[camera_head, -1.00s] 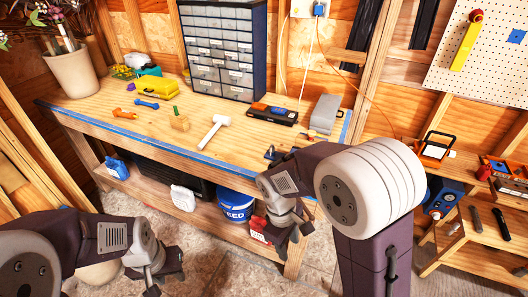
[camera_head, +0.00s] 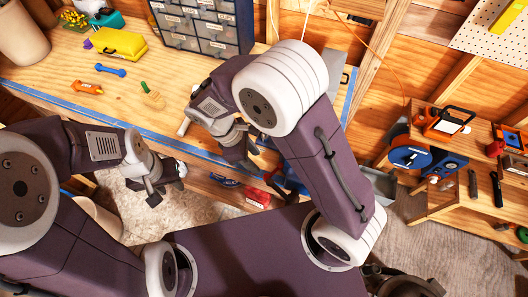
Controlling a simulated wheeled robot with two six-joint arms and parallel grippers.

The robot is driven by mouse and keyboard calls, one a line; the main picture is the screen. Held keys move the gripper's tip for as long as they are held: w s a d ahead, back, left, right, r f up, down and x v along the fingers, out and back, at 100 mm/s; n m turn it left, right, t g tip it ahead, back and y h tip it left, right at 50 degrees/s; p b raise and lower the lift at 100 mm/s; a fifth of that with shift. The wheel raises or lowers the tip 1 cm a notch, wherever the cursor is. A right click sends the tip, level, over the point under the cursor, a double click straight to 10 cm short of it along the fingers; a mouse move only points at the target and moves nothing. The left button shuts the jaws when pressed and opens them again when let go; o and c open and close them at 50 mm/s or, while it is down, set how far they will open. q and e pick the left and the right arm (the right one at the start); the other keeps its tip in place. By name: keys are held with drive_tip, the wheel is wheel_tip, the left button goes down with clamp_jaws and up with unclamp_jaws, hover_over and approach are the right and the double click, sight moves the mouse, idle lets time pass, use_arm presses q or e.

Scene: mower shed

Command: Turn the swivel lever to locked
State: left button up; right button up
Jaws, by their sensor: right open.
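I cannot make out the swivel lever; my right arm covers the right part of the bench front, where a small dark-and-blue fitting showed earlier. The wooden workbench (camera_head: 52,75) has blue tape along its front edge. My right gripper (camera_head: 246,160) is open and points down near the bench's front edge, with no object visible between its fingers. My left gripper (camera_head: 167,186) hangs in front of the bench, apart from it, with its fingers apart and nothing visible between them.
A yellow case (camera_head: 118,43), a blue dumbbell-shaped piece (camera_head: 110,70), an orange tool (camera_head: 87,88) and a drawer cabinet (camera_head: 205,28) are on the bench. A red item (camera_head: 257,197) sits below. At right, a wooden step stand (camera_head: 440,203) carries tools.

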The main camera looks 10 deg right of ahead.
sight(267, 176)
drive_tip(key=x, duration=0.2)
drive_tip(key=p+x, duration=0.1)
drive_tip(key=x, duration=0.2)
drive_tip(key=s+x, duration=0.1)
drive_tip(key=x, duration=0.2)
drive_tip(key=shift+f, duration=0.15)
drive_tip(key=shift+s+d+f, duration=0.1)
drive_tip(key=shift+f, duration=0.05)
drive_tip(key=shift+s, duration=0.35)
drive_tip(key=shift+c, duration=0.6)
use_arm(q)
drive_tip(key=shift+s+a+r, duration=0.2)
drive_tip(key=shift+s+r, duration=0.6)
drive_tip(key=shift+s, duration=0.05)
use_arm(e)
drive_tip(key=shift+w, duration=0.15)
clamp_jaws()
